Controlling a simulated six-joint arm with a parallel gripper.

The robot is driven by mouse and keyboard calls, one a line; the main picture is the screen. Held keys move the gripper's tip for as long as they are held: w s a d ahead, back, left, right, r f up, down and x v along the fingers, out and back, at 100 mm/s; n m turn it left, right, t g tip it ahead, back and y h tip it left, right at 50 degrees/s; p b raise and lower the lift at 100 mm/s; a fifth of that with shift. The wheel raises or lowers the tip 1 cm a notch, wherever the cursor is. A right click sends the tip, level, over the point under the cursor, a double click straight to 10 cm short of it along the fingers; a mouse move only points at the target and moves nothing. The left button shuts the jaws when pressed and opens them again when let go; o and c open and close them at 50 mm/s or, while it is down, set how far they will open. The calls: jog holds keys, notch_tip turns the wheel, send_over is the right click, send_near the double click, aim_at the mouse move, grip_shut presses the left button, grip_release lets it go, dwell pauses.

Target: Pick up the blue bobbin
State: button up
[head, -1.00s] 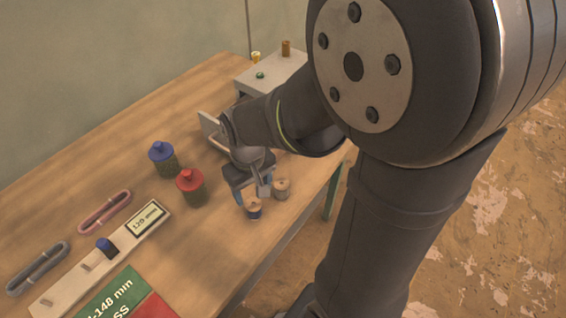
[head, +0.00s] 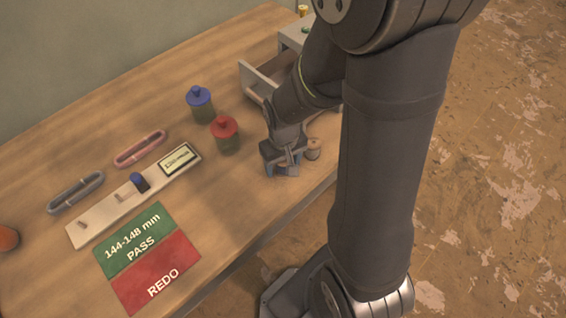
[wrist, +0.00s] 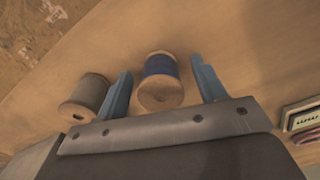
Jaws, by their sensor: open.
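The blue bobbin (wrist: 160,68) has blue thread between pale wooden ends. In the wrist view it stands between the two blue fingers of my open gripper (wrist: 162,64), with a gap visible on each side. In the head view my gripper (head: 283,160) is low over the table near its front edge, and it hides most or all of the blue bobbin there.
A grey-brown bobbin (wrist: 90,90) stands just outside the left finger; it also shows in the head view (head: 313,149). Blue-lidded (head: 200,103) and red-lidded (head: 225,135) jars stand behind. An open drawer (head: 262,85), a gauge board (head: 105,218) and PASS/REDO mats (head: 150,285) lie around.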

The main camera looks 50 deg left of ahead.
jog(key=shift+c, duration=0.4)
jog(key=c, duration=1)
jog(key=shift+o, duration=0.2)
jog(key=shift+r, duration=0.15)
